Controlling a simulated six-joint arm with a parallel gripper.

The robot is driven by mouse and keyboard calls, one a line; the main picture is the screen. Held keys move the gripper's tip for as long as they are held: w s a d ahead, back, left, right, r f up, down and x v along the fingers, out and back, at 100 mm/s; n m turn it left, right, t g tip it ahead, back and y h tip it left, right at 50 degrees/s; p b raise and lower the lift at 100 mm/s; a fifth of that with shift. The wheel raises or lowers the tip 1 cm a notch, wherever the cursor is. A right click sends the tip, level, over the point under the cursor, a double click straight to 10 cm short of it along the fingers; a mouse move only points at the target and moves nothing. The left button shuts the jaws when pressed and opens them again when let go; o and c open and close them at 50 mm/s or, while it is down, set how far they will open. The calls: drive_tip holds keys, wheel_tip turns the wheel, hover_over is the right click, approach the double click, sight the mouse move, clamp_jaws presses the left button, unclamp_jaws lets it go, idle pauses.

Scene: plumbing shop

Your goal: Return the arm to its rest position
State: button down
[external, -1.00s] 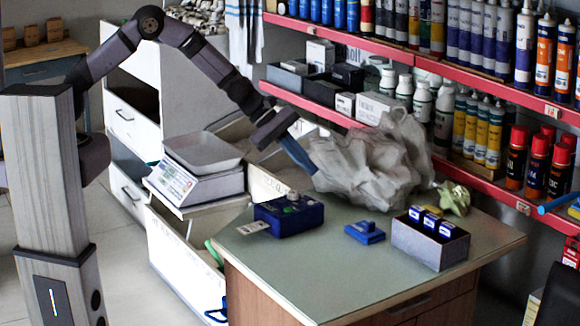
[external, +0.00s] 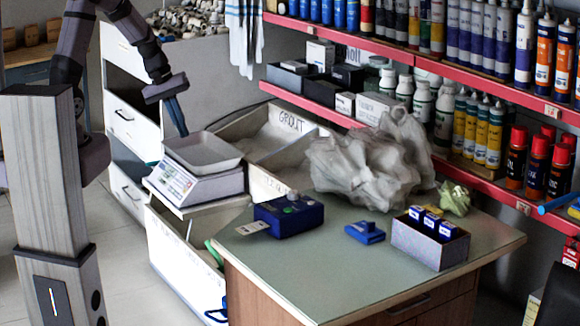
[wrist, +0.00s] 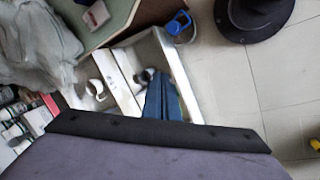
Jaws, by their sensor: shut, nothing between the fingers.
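My gripper (external: 177,116) hangs at the upper left in the external view, above and behind the grey scale (external: 200,172). Its blue fingers point down and are shut, with nothing held. My arm is folded back close to its column, and the gripper is clear of the worktop. In the wrist view my gripper's blue fingers (wrist: 163,100) show together over a white bin.
The green worktop (external: 330,265) holds a blue device (external: 289,215), a small blue block (external: 364,232), a box of blue items (external: 430,245) and a crumpled bag (external: 365,165). Red shelves (external: 440,60) with bottles stand behind. Tiled floor (wrist: 280,90) is open at right in the wrist view.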

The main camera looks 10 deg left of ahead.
drive_tip(key=s+a+m+y, duration=0.1)
drive_tip(key=s+a, duration=0.3)
drive_tip(key=a, duration=0.6)
drive_tip(key=s+a+m+y, duration=0.1)
drive_tip(key=s+a+y, duration=0.2)
drive_tip(key=a, duration=0.7)
drive_tip(key=shift+s+a+f, duration=0.2)
drive_tip(key=shift+s+a, duration=0.2)
drive_tip(key=shift+s, duration=0.4)
